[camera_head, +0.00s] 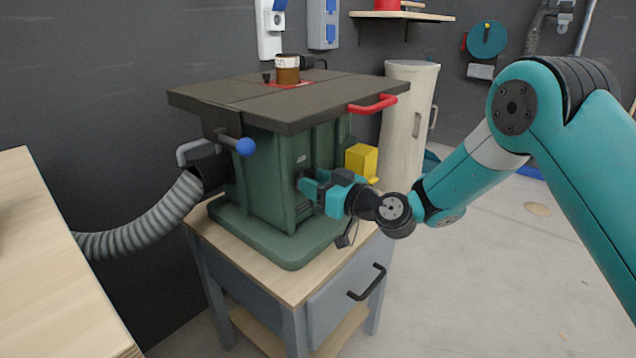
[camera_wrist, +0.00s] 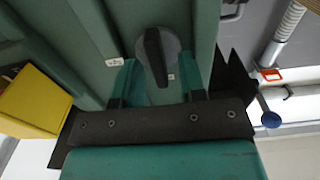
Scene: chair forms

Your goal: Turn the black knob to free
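The black knob (camera_wrist: 154,56) is on the side of a green machine (camera_head: 262,170). In the wrist view it is a dark bar grip on a round grey base, with the bar nearly upright in the picture and leaning slightly. My gripper (camera_wrist: 158,70) is open, with one teal finger on each side of the knob. I cannot tell whether the fingers touch it. In the head view my gripper (camera_head: 310,186) is at the machine's side, and it hides the knob. Small pale labels (camera_wrist: 115,62) are near the knob.
A yellow box (camera_head: 361,161) sticks out beside my gripper. A red handle (camera_head: 373,104) and a blue-ended lever (camera_head: 243,146) are on the machine. It stands on a wooden-topped cabinet (camera_head: 292,287). A grey hose (camera_head: 150,225) is at left. Open floor (camera_head: 480,290) lies to the right.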

